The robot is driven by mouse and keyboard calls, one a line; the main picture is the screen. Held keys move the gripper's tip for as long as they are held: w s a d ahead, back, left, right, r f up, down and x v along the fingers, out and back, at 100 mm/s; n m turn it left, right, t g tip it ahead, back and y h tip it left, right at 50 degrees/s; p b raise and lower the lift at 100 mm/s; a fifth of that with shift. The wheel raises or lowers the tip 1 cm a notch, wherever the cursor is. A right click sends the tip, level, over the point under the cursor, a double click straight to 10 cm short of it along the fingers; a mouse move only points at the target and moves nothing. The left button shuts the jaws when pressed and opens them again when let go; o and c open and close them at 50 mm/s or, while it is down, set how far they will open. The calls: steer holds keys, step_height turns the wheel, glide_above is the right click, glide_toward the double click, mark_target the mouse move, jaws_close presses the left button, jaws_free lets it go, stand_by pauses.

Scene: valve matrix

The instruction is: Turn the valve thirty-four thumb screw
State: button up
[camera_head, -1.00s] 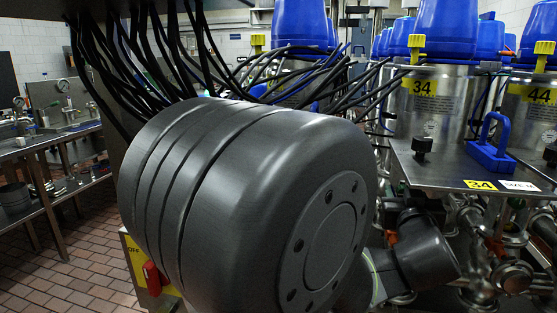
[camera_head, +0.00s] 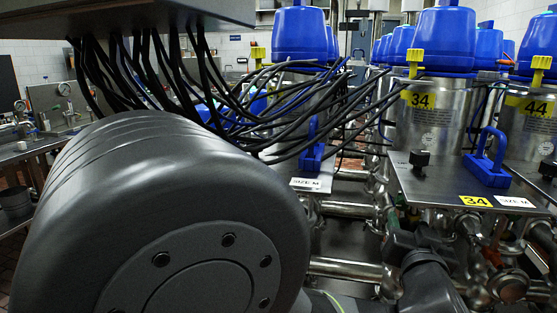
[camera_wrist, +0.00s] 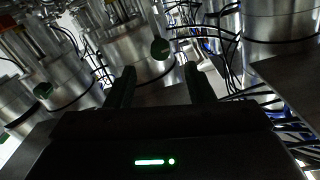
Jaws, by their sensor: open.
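Valve thirty-four (camera_head: 434,118) is a steel cylinder with a blue cap and a yellow 34 label in the head view. A black thumb screw (camera_head: 419,158) stands up from the steel plate (camera_head: 430,188) in front of it, which carries another 34 tag. In the wrist view, the two dark fingers of my gripper (camera_wrist: 160,70) are apart with nothing between them. A round dark knob (camera_wrist: 160,49) shows beyond the gap, near the middle; I cannot tell which valve it belongs to. The fingers cannot be made out in the head view.
Valve 44 (camera_head: 530,120) stands to the right. A blue padlock-shaped handle (camera_head: 488,160) sits beside the thumb screw. Black hoses (camera_head: 300,100) hang across the middle. Steel pipes (camera_head: 345,268) run below the plates. Another knob (camera_wrist: 43,90) is at left in the wrist view.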

steer(key=shift+p+v, duration=0.5)
steer(key=shift+v, duration=1.55)
steer(key=shift+r, duration=0.1)
